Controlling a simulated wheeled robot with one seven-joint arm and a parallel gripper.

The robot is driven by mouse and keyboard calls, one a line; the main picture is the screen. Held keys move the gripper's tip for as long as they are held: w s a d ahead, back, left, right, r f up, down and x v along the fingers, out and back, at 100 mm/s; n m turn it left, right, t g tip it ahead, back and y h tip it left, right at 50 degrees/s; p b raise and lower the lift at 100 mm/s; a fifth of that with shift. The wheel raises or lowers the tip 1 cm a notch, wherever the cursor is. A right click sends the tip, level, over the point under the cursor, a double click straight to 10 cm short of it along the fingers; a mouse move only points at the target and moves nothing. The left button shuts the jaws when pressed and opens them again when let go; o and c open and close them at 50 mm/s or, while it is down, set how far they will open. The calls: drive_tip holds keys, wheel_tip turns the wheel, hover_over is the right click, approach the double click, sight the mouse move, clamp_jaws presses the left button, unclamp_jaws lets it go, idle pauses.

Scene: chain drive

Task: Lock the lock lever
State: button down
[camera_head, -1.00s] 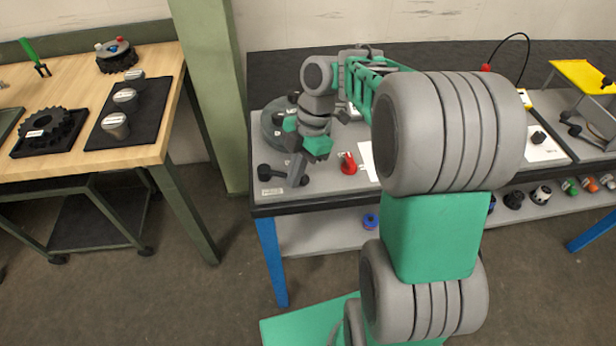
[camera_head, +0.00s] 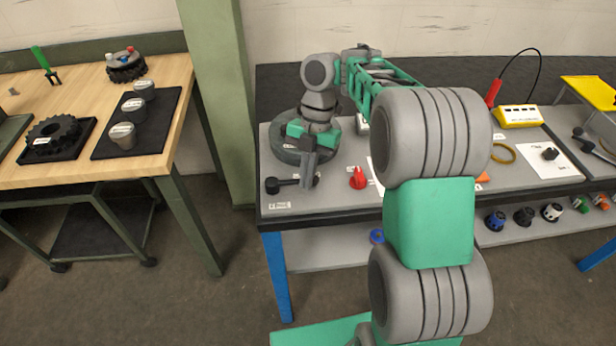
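A black lever (camera_head: 284,185) with a round knob at its left end lies near the front left corner of the grey workbench top (camera_head: 335,200). A small label (camera_head: 279,205) sits in front of it; its text is too small to read, so I cannot confirm this is the lock lever. My gripper (camera_head: 308,172) points down at the lever's right end, in front of a round grey disc (camera_head: 283,152). Its fingers overlap the lever's end in this view. I cannot tell whether they touch it or how far apart they are.
A red knob (camera_head: 358,179) stands just right of my gripper. A yellow box (camera_head: 518,116), a yellow ring (camera_head: 503,153) and a white sheet (camera_head: 540,155) lie farther right.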

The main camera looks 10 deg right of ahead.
idle(0.3)
drive_tip(key=s+a, duration=0.2)
drive_tip(key=shift+s+a+r, duration=0.2)
drive_tip(key=shift+s+r, duration=0.1)
drive_tip(key=r+p, duration=0.1)
drive_tip(key=r, duration=0.1)
drive_tip(key=shift+s+r+p, duration=0.2)
drive_tip(key=shift+r+p, duration=0.2)
drive_tip(key=p+v, duration=0.6)
drive_tip(key=v, duration=0.1)
drive_tip(key=shift+w+d, duration=0.4)
